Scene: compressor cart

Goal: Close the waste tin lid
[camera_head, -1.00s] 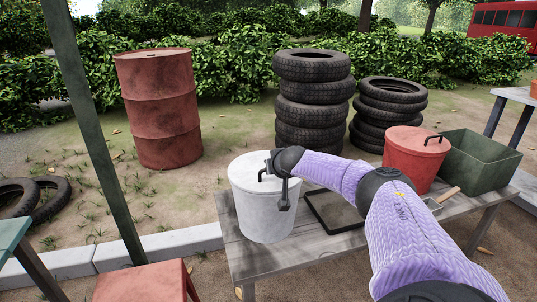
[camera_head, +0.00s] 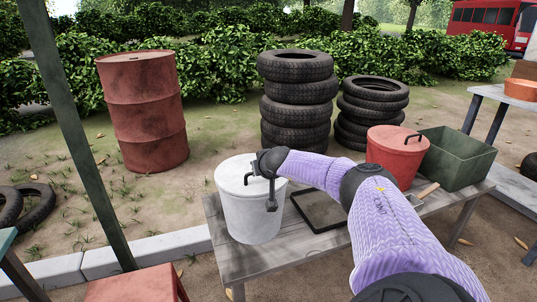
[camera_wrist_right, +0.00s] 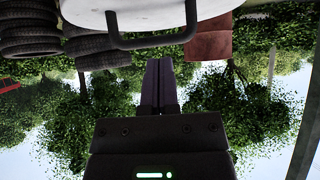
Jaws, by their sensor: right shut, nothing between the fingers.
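A white tin (camera_head: 252,218) stands upright on the near left part of the grey wooden table. Its round white lid (camera_head: 232,173) lies across the top with a dark bar handle; I see no clear gap at the rim. My right gripper (camera_head: 258,166) is at the right side of this lid, beside the handle, and partly hides it. In the right wrist view the shut, empty fingers (camera_wrist_right: 160,62) point towards the dark handle (camera_wrist_right: 150,42); I cannot tell whether they touch. My left gripper is not in view.
A red lidded tin (camera_head: 393,158), a green open box (camera_head: 462,160) and a dark shallow tray (camera_head: 322,212) are on the table (camera_head: 225,250). A red drum (camera_head: 145,115) and stacked tyres (camera_head: 296,105) stand behind. A green post (camera_head: 75,130) rises at left.

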